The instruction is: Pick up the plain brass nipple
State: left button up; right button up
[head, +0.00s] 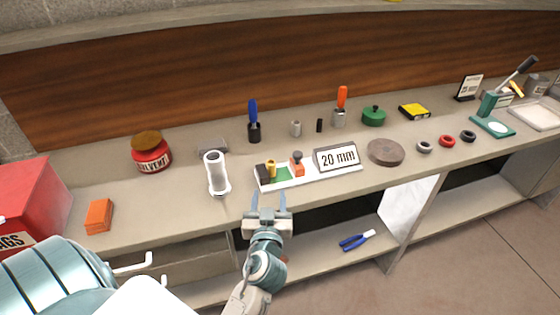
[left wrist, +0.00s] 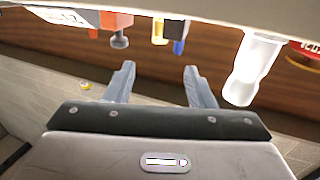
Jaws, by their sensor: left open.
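The brass piece also shows near the top of the left wrist view (left wrist: 158,30). Whether it is plain or threaded is too small to tell. My left gripper (head: 268,198) is open and empty, apart from the tray in front of the shelf edge. In the left wrist view its two fingers (left wrist: 159,69) have nothing between them. My right gripper is not in view.
A "20 mm" sign (head: 337,157) stands at the tray's right, beside a brown disc (head: 386,152). Blue-handled pliers (head: 356,240) lie on the lower shelf.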

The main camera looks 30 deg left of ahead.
aim_at(271, 166)
pick_arm(q)
jog(key=x, duration=0.1)
jog(key=p+x, duration=0.1)
jog(key=x, duration=0.1)
jog(key=shift+a+r, duration=0.25)
jog(key=p+x, duration=0.1)
jog(key=x, duration=0.1)
jog(key=shift+w+f, duration=0.1)
jog(key=shift+w, duration=0.2)
jog(key=shift+w+a+p, duration=0.25)
jog(key=shift+w+p, duration=0.05)
jog(key=shift+w, duration=0.05)
jog(key=p+x, duration=0.2)
jog(key=x, duration=0.2)
jog(key=shift+w, duration=0.1)
jog(key=shift+w+a, duration=0.15)
jog(key=shift+w, duration=0.05)
jog(key=c, duration=0.9)
grip_shut()
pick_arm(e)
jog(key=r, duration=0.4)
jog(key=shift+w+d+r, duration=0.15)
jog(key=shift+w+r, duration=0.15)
